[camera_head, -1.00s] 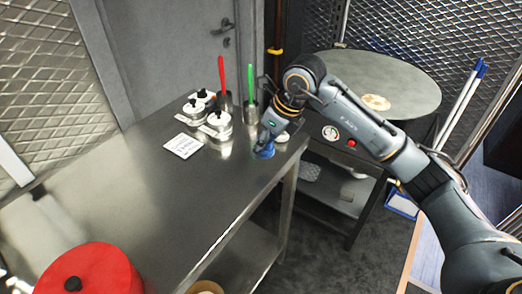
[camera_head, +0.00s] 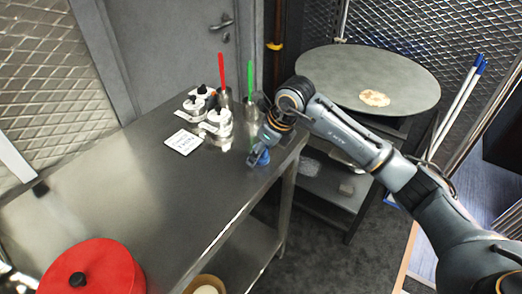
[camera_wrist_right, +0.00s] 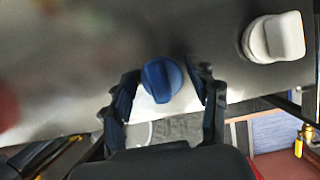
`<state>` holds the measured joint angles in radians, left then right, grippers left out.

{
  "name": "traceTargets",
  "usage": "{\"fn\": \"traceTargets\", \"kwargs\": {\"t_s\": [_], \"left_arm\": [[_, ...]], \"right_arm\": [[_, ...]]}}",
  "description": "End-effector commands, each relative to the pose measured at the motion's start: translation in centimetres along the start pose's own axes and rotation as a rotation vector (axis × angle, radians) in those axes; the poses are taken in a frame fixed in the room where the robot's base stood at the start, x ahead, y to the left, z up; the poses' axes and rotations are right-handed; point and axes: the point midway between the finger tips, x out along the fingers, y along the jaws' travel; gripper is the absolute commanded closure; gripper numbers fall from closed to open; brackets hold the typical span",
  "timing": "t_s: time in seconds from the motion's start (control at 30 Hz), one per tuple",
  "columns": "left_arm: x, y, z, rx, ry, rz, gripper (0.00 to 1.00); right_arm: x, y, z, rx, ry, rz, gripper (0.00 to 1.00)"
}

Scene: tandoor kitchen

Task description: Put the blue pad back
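The blue pad (camera_head: 259,157), round with a raised grip, is at the right edge of the steel table (camera_head: 150,210), under my right gripper (camera_head: 262,142). In the right wrist view the blue pad (camera_wrist_right: 161,80) is between the two dark fingers of my right gripper (camera_wrist_right: 166,88). The fingers are spread, with a visible gap on each side of the pad. Whether the pad rests fully on the table is hard to tell. A similar white pad (camera_wrist_right: 274,38) lies to its right in that view.
White-lidded containers (camera_head: 217,122), a white card (camera_head: 184,142) and holders with a red (camera_head: 222,72) and a green utensil (camera_head: 250,75) stand at the table's back. A red lidded pot (camera_head: 105,268) is at the front left. The round-topped table (camera_head: 420,92) stands right. The table middle is clear.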

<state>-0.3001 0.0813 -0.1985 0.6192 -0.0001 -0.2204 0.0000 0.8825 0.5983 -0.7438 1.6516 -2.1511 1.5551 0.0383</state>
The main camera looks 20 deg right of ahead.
Motion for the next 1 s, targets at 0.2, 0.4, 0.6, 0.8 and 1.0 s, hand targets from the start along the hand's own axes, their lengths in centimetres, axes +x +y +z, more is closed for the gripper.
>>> {"fn": "traceTargets", "kwargs": {"t_s": [0.2,0.4,0.6,0.8,1.0], "left_arm": [[0.0,0.0,0.0,0.0,0.0,0.0,0.6],[-0.6,0.0,0.0,0.001,0.0,0.001,0.6],[0.2,0.1,0.0,0.001,0.0,0.001,0.6],[0.7,0.1,0.0,0.002,0.001,0.002,0.6],[1.0,0.2,0.0,0.002,0.001,0.003,0.6]], "right_arm": [[-0.1,0.0,0.0,0.0,0.0,0.0,0.3],[-0.6,0.0,0.2,0.0,-0.001,0.0,0.3],[-3.6,-0.2,0.2,-0.001,-0.004,-0.005,0.3],[-8.1,-0.1,0.2,0.0,-0.005,-0.003,0.3],[-11.2,-0.1,0.2,0.001,-0.002,-0.002,0.3]]}}
